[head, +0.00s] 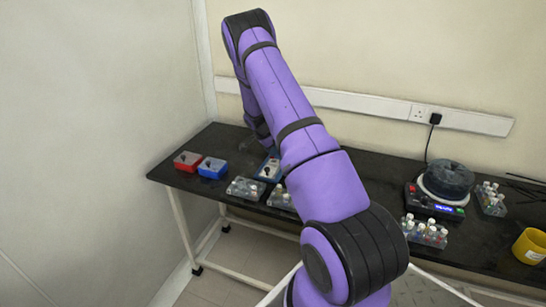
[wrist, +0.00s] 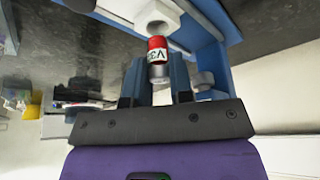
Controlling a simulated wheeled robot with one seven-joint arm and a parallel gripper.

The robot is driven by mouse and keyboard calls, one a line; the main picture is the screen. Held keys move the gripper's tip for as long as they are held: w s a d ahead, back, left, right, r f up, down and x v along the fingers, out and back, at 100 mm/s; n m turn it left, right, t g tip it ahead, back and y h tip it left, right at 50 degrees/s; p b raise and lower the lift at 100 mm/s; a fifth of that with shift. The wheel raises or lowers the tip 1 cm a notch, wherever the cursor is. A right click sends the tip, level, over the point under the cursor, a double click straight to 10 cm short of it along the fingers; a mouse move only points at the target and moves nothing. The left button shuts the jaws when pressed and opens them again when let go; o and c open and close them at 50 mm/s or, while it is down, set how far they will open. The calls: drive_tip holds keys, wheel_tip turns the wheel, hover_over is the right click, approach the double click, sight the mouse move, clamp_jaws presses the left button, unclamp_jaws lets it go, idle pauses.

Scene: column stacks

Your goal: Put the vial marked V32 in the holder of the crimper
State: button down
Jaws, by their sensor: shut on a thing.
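The vial (wrist: 157,50) has a red band, a white label reading "V3" with the rest cut off, and a grey metal cap. In the wrist view my gripper (wrist: 157,72) is shut on it, one finger on each side. A white holder with a round opening (wrist: 157,14) on the blue-framed crimper (wrist: 209,25) lies just beyond the vial's red end. I cannot tell whether the vial touches the holder. In the head view a blue and white device, likely the crimper (head: 269,168), is partly hidden behind my arm, which also hides my gripper.
Racks of vials (head: 245,188) stand by the crimper, with more vials (head: 425,232) further right. Red (head: 187,160) and blue (head: 212,167) boxes are at the left of the black bench. A dark round machine (head: 447,180) and a yellow cup (head: 530,246) stand at the right.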

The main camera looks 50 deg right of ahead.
drive_tip(key=shift+s+d, duration=0.1)
drive_tip(key=shift+d, duration=0.2)
drive_tip(key=shift+s+d+f, duration=0.1)
drive_tip(key=shift+d+f, duration=0.05)
drive_tip(key=shift+f, duration=1.6)
drive_tip(key=shift+f, duration=0.15)
drive_tip(key=c, duration=1)
unclamp_jaws()
